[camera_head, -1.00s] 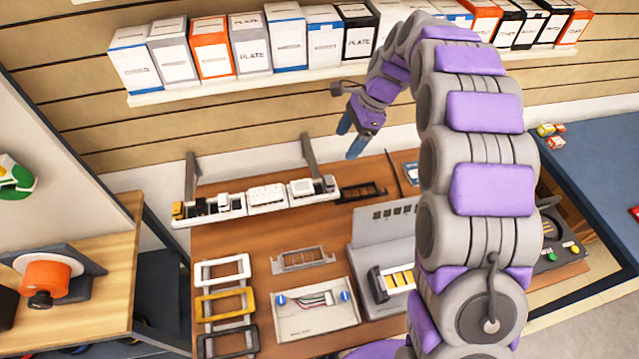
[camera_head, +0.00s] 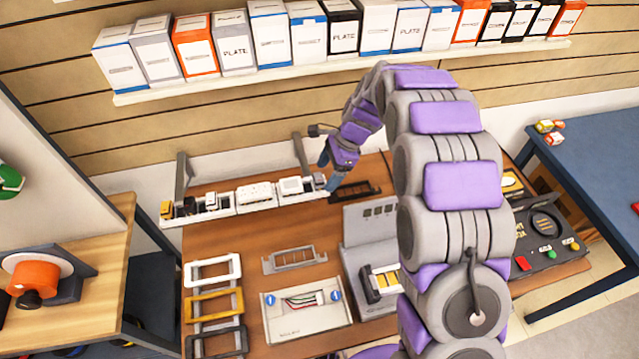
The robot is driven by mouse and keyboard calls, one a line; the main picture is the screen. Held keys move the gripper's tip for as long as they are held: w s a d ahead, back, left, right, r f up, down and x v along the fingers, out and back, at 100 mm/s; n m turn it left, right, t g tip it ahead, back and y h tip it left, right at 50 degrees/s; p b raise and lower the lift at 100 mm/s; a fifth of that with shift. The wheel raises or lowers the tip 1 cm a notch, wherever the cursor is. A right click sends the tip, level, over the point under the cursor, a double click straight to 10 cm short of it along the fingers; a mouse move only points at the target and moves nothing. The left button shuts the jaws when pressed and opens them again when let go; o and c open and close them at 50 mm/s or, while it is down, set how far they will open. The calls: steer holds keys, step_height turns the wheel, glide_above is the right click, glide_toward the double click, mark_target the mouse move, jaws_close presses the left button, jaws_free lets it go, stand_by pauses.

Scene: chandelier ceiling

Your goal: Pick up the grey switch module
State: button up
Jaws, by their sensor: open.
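A white rail (camera_head: 225,214) at the back of the wooden bench holds a row of small modules. At its left are a yellow-orange one (camera_head: 166,209) and dark and white ones. Further right are a wide white block (camera_head: 257,194) and a pale grey-white module (camera_head: 291,186). The pieces are too small to tell surely which one is the grey switch module. My gripper (camera_head: 329,175), with blue fingers, points down by the rail's right end. It is open and seems empty. The gap between its fingers is hard to see.
White, yellow and black frames (camera_head: 213,305) lie at the bench's left. A grey frame (camera_head: 295,260) and a wired white box (camera_head: 303,312) lie at centre. A grey stand (camera_head: 370,228) is right of them. A boxed shelf (camera_head: 340,65) runs above.

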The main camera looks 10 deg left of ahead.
mark_target(315, 176)
steer(key=shift+s+f, duration=0.15)
steer(key=shift+f, duration=0.6)
steer(key=shift+a+f, duration=0.1)
steer(key=shift+f, duration=0.15)
steer(key=a, duration=0.3)
steer(key=shift+f, duration=0.2)
steer(key=shift+c, duration=0.4)
steer(key=shift+a, duration=0.1)
steer(key=shift+c, duration=0.9)
steer(key=shift+d+r, duration=0.2)
steer(key=shift+d, duration=1.05)
steer(key=c, duration=0.6)
steer(key=shift+a, duration=0.15)
steer(key=shift+c, duration=1.3)
steer(key=shift+a, duration=0.35)
steer(key=shift+c, duration=1)
steer(key=shift+r, duration=0.35)
step_height(315, 176, up, 3)
steer(key=shift+a+f+p, duration=0.1)
steer(key=shift+a+p, duration=0.05)
steer(key=shift+p, duration=0.25)
steer(key=s+d, duration=0.1)
steer(key=d, duration=0.4)
steer(key=s+d+r+p, duration=0.1)
steer(key=d, duration=0.4)
steer(key=s+d, duration=0.2)
steer(key=d, duration=0.3)
steer(key=shift+d+r, duration=0.2)
steer(key=shift+d, duration=0.1)
